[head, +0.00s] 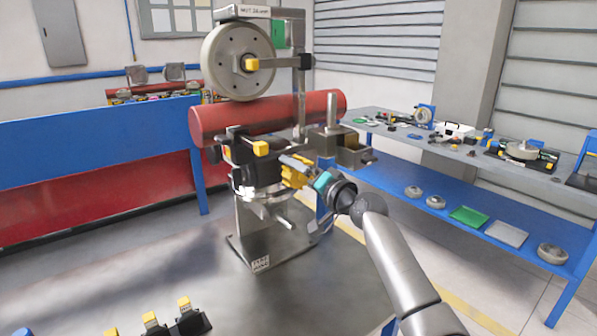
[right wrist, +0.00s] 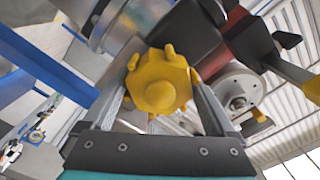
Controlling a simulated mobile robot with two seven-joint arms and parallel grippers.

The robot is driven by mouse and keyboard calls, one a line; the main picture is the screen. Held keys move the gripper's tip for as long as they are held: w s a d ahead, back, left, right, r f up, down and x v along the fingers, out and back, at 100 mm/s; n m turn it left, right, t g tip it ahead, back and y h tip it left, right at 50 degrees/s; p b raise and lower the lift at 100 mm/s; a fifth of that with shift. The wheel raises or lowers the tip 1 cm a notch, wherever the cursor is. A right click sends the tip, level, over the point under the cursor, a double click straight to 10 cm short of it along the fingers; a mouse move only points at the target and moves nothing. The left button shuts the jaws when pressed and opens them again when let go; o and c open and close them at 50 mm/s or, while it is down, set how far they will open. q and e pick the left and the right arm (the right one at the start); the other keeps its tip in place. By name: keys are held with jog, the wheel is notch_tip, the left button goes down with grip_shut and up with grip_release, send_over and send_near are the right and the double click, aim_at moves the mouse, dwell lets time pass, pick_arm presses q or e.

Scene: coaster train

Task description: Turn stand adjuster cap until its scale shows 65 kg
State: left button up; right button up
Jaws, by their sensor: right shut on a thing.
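The stand (head: 250,235) is a grey metal post on a base plate, carrying a red roller and a large grey wheel. The yellow lobed cap (right wrist: 160,84) is between the fingers of my right gripper (right wrist: 161,72) in the right wrist view. In the head view the cap (head: 293,180) shows on the right side of the stand's black and silver middle part. My right gripper (head: 297,168) is shut on it, with the arm reaching in from the lower right. No scale marking or kg figure is readable. My left gripper is out of view.
The red roller (head: 216,120) and the grey wheel (head: 236,62) sit above the cap. A yellow-tipped handle (head: 258,148) juts out close by. A blue-framed workbench (head: 480,218) with parts stands at right. Several yellow-topped black pieces (head: 184,312) are at lower left.

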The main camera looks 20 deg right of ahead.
jog(key=shift+f, duration=0.1)
jog(key=o, duration=1)
jog(key=shift+s+d, duration=0.2)
jog(key=shift+s, duration=0.2)
jog(key=v, duration=1.4)
jog(key=shift+s, duration=0.2)
